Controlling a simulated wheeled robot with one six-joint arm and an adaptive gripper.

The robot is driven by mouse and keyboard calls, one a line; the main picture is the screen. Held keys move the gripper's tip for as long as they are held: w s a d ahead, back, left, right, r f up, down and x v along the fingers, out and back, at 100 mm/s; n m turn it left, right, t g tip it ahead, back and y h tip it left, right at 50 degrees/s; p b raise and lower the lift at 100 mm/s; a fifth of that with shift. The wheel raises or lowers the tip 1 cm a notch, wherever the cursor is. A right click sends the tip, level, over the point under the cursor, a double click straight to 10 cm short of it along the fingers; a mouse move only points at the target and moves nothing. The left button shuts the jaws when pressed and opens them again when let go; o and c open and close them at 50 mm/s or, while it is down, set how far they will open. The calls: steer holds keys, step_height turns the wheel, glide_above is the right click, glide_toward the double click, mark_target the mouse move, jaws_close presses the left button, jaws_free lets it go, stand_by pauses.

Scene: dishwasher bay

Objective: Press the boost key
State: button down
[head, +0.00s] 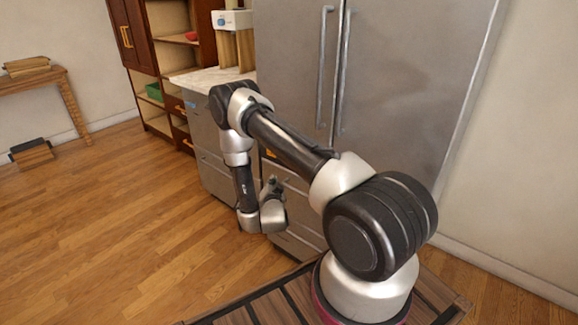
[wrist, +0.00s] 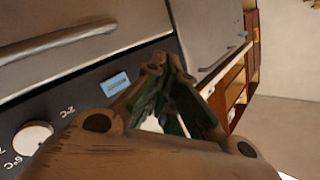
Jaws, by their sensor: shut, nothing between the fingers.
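In the wrist view a dark control panel carries a light-blue rectangular key (wrist: 115,83), which may be the boost key; its marking is too small to read. A round white dial (wrist: 33,138) with temperature marks sits farther left on the same panel. My gripper (wrist: 157,66) is shut and empty, its fingertips to the right of the blue key in the picture. I cannot tell their distance from the panel. In the head view my gripper (head: 272,187) is low in front of the grey appliance fronts, and the key is not discernible there.
A tall steel refrigerator (head: 400,70) with long handles stands behind my arm. A marble-topped counter (head: 205,78) is to its left. A bar handle (wrist: 60,38) runs above the panel in the wrist view. The wooden floor (head: 110,220) at left is clear.

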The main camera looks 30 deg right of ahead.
steer(key=shift+d+r, duration=0.1)
stand_by(0.3)
steer(key=w+d, duration=0.3)
steer(key=d, duration=0.5)
steer(key=shift+d, duration=0.15)
stand_by(1.4)
steer(key=shift+w+d, duration=0.15)
steer(key=shift+d, duration=0.2)
steer(key=shift+w+d, duration=0.15)
steer(key=shift+d, duration=0.15)
stand_by(0.6)
stand_by(0.3)
steer(key=shift+s+a, duration=0.3)
steer(key=shift+a, duration=0.4)
